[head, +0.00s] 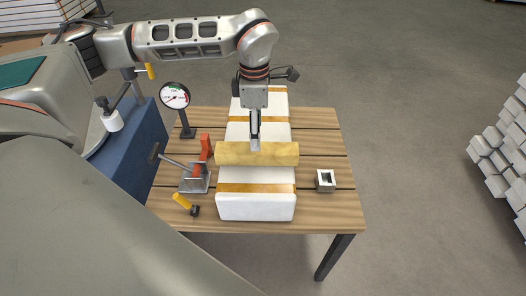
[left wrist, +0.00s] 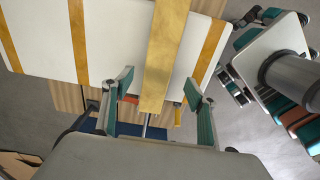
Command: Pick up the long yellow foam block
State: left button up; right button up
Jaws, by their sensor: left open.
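The long yellow foam block (head: 280,154) lies crosswise on a white padded block with orange-yellow stripes (head: 256,206) on the table. My left gripper (head: 255,145) comes down from above at the foam block, a little left of its middle. In the left wrist view the foam block (left wrist: 163,60) runs lengthwise between the two teal-padded fingers of the left gripper (left wrist: 159,84). The fingers are open, with a gap to each side of the foam block. Whether the fingertips reach below its top is hard to tell. My right gripper is not in view.
On the wooden table (head: 330,215), a red-handled clamp (head: 198,170), a dial gauge (head: 175,97) and a yellow-handled tool (head: 183,201) stand left of the white block. A small metal square piece (head: 325,180) lies right. The table's right side is mostly clear.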

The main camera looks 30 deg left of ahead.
aim_at(257, 154)
pick_arm(q)
notch_tip(257, 154, down, 3)
jog(key=shift+s+a+r, duration=0.1)
jog(key=shift+r, duration=0.1)
jog(key=f, duration=0.5)
jog(key=shift+w+b, duration=0.25)
jog(key=shift+b, duration=0.05)
jog(key=c, duration=1)
